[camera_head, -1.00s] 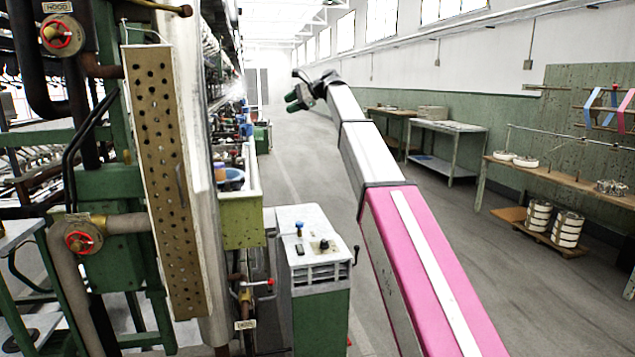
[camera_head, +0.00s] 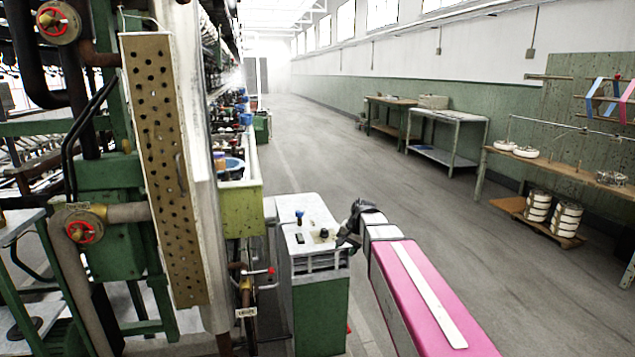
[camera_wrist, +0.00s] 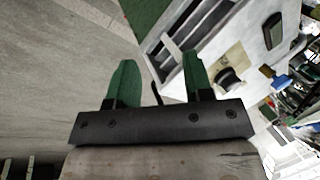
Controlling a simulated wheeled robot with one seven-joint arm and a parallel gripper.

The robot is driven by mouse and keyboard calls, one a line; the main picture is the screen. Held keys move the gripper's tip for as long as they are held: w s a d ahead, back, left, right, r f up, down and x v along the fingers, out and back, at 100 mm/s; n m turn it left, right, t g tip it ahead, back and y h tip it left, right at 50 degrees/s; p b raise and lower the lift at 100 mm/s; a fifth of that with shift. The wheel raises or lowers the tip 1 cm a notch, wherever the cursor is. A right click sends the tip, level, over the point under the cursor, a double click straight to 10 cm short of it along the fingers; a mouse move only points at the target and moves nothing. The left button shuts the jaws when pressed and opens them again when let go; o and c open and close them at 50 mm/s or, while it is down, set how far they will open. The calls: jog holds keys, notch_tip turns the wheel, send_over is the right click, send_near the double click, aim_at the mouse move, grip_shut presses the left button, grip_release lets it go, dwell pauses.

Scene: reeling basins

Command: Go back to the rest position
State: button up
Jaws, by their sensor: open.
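In the wrist view, my gripper (camera_wrist: 157,82) shows two green fingers set apart on a dark bar. It is open, with nothing between the fingers. In the head view, the dark wrist end of my arm sits just right of the white-topped green control cabinet. The fingers are hidden there. The control cabinet (camera_head: 318,310) has a blue-capped knob and a black knob on top. Its white top (camera_wrist: 235,55) also shows in the wrist view, behind and right of the fingers. I cannot tell whether the arm touches it.
A green trough (camera_head: 242,209) and a perforated panel (camera_head: 165,170) stand left of the cabinet. A grey table (camera_head: 450,120) and a wooden bench (camera_head: 560,175) line the right wall. The aisle floor (camera_head: 330,140) between is clear.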

jog(key=s+d+f+n+h, duration=0.1)
jog(key=s+d+f, duration=0.2)
jog(key=s, duration=0.3)
jog(key=s+d+f+n+g+h, duration=0.1)
jog(key=s+d+f+n, duration=0.1)
jog(key=s+f, duration=0.3)
jog(key=s+d+f+n+h, duration=0.1)
jog(key=s+d+f, duration=0.2)
jog(key=s, duration=0.5)
jog(key=shift+d+f+n+g+h, duration=0.3)
jog(key=shift+d+f+g, duration=0.1)
jog(key=shift+f, duration=0.3)
jog(key=shift+s, duration=0.1)
